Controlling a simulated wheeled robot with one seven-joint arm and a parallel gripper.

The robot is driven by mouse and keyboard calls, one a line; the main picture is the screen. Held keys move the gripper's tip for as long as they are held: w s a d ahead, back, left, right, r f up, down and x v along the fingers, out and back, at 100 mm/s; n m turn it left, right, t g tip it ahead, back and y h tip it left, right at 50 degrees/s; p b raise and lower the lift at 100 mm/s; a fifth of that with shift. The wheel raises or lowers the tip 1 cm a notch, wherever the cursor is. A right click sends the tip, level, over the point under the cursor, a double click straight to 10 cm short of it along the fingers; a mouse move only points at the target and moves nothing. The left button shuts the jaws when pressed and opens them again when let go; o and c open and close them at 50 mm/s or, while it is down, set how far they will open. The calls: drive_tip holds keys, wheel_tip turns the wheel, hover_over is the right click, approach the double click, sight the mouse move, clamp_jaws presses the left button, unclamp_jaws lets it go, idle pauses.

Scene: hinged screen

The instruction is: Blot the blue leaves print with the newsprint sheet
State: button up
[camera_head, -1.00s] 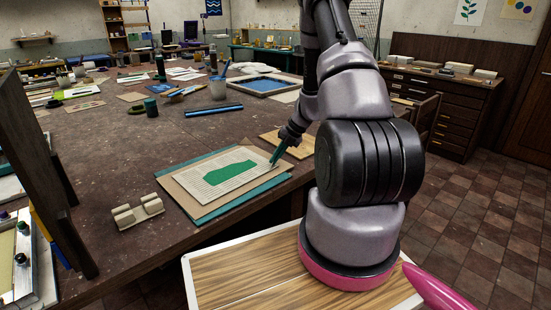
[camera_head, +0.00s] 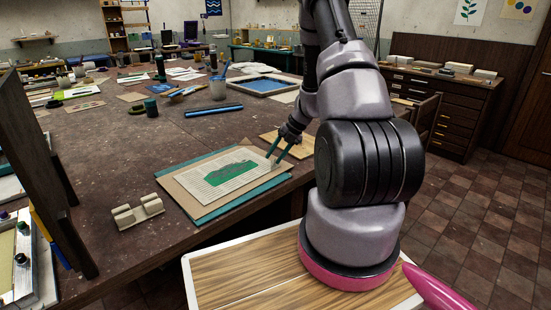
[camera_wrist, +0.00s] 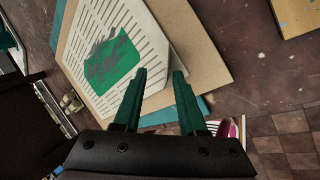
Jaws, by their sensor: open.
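I cannot tell whether the grey is shadow or a mark. No blue leaves print is in sight on the board; whether it lies under the sheet is hidden. My gripper (camera_head: 271,161) is open, its two teal fingers apart at the sheet's right edge.
A beige block holder (camera_head: 138,211) stands left of the board, near the table's front edge. A blue bar (camera_head: 213,110) lies behind it. A light wooden board (camera_head: 284,142) lies behind my gripper. A dark upright panel (camera_head: 40,170) stands at the left. Bare table lies between.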

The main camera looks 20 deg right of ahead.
drive_tip(key=shift+r, duration=2.95)
